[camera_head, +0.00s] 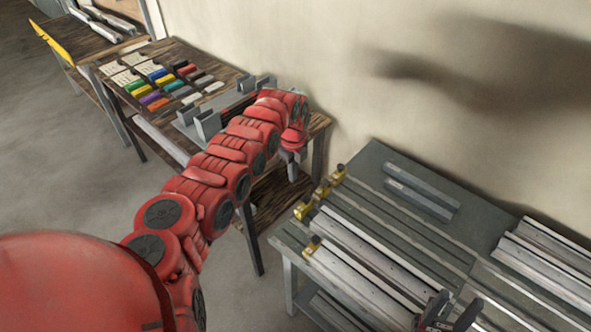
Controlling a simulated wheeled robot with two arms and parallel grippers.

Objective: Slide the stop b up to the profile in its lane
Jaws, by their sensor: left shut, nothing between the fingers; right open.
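Several small yellow-and-dark stops sit along the left end of the grey bench (385,160): one at the back (338,173), one just in front of it (323,188), one further forward (302,208) and a front one (313,245). I see no letters, so I cannot tell which is stop b. Long pale profiles, a front one (360,285) and one behind it (375,257), lie in lanes running to the lower right. My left gripper (291,160) is shut and empty, left of the bench. My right gripper (451,312) is open at the bottom edge, over the front profiles.
Two short grey bars (420,192) lie at the back of the bench. More pale profiles (545,255) lie at the right. A wooden table (170,52) with coloured blocks (160,78) and grey brackets (207,124) stands behind my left arm. A wall closes the back.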

